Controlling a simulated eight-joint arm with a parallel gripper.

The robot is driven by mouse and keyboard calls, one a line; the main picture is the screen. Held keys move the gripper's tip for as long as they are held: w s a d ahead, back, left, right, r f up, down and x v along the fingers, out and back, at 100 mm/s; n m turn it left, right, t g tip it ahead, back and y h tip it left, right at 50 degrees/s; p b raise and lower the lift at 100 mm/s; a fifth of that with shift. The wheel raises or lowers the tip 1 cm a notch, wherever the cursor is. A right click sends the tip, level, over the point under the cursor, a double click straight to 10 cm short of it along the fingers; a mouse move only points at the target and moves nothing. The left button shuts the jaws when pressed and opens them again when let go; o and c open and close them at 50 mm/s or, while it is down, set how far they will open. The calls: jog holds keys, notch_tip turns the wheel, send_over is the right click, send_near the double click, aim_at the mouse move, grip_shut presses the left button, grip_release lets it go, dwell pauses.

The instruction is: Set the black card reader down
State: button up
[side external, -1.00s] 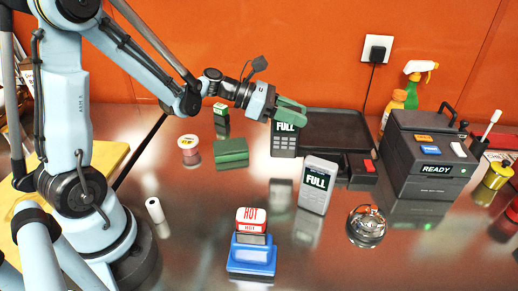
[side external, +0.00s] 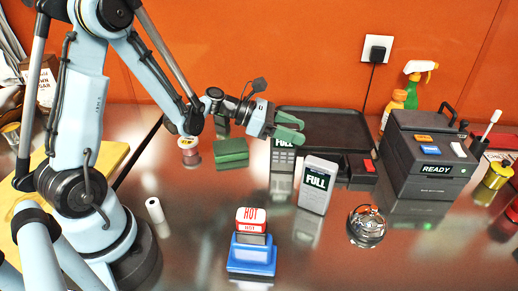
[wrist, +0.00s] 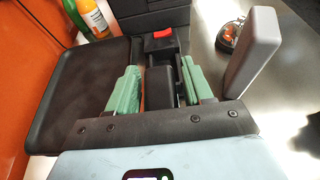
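The black card reader (side external: 283,160) is upright on the shiny counter, its base at or very near its reflection; I cannot tell if it touches. Its screen reads "FULL" and its keypad faces the side camera. My gripper (side external: 287,128) has its green fingers around the reader's top. In the wrist view, the dark reader (wrist: 161,88) is between the two green fingers (wrist: 163,86), which look closed on its sides. A light grey reader (side external: 318,185), also marked "FULL", stands just to the right; it shows in the wrist view (wrist: 252,55).
A black tray (side external: 345,114) lies behind, with a black block with a red button (side external: 369,165) in front of it. A steel bell (side external: 367,226), a "READY" machine (side external: 425,165), a green box (side external: 231,151) and a blue-based "HOT" stamp (side external: 252,256) stand around.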

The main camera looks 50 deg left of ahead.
jog(key=shift+o, duration=0.7)
jog(key=shift+r, duration=0.15)
jog(key=v, duration=1.2)
jog(key=s+d+m+g+y, duration=0.1)
jog(key=s+d+m+y, duration=0.2)
jog(key=m, duration=1)
jog(key=s+d+m+g+y, duration=0.1)
jog(key=s+m+y, duration=0.3)
jog(key=m, duration=1)
jog(key=d+y, duration=0.1)
jog(key=y, duration=0.1)
jog(key=shift+s+d+g+y, duration=0.3)
jog(key=shift+d+y, duration=0.1)
